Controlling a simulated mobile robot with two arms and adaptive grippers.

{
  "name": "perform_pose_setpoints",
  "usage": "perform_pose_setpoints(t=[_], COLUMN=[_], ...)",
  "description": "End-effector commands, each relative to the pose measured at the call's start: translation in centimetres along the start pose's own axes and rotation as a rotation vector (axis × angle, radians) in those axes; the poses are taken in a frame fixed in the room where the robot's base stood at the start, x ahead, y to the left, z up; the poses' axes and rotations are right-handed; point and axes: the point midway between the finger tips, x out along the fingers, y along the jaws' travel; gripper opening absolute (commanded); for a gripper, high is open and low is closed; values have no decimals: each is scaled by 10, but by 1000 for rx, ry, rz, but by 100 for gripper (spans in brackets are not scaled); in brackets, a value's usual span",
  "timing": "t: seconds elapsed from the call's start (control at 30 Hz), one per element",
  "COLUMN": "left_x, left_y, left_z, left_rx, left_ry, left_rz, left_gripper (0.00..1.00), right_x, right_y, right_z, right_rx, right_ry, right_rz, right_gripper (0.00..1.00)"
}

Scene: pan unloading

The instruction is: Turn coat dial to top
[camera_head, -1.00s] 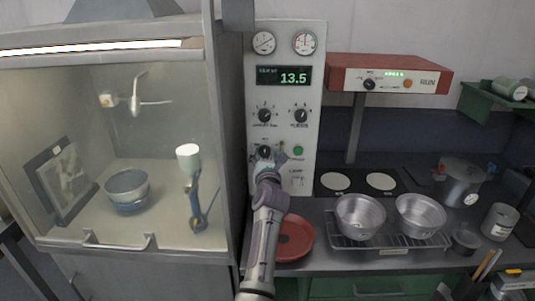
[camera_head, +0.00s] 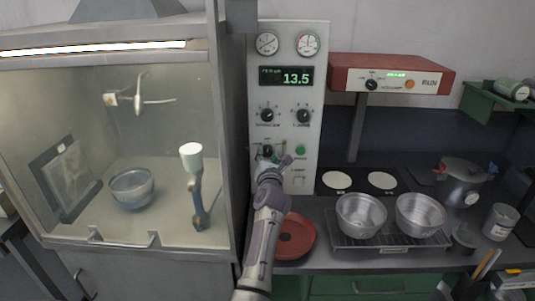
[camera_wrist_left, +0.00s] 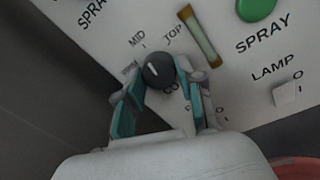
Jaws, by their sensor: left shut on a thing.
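The coat dial (camera_wrist_left: 160,70) is a black round knob with a white pointer line. In the left wrist view it sits between the teal-padded fingers of my left gripper (camera_wrist_left: 162,90), which is shut on it. The pointer slants to the upper left, toward the MID side. The TOP label (camera_wrist_left: 173,33) is printed above the dial, right of the MID label (camera_wrist_left: 137,39). In the head view my left gripper (camera_head: 268,162) is at the lower left of the white control panel (camera_head: 285,130) and partly hides the dial. My right gripper is not in view.
A green spray button (camera_head: 300,150) and a lamp switch (camera_head: 299,181) are right of the dial. A glass-fronted hood (camera_head: 120,242) stands left of the panel.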

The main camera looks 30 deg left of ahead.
Motion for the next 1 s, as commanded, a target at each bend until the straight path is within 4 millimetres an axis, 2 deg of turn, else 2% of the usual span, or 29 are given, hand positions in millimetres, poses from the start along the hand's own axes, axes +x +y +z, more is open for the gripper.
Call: perform_pose_setpoints(t=[0.03, 0.5, 1.0], left_x=[0, 0, 0], left_y=[2, 3, 2], left_z=[3, 3, 1], left_rx=[38, 469, 830], left_ry=[-3, -42, -74], left_rz=[1, 9, 19], left_gripper=[3, 3, 3], right_x=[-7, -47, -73], right_y=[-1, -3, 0], right_z=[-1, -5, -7], right_rx=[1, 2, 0], right_ry=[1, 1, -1], right_rz=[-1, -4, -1], right_gripper=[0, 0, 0])
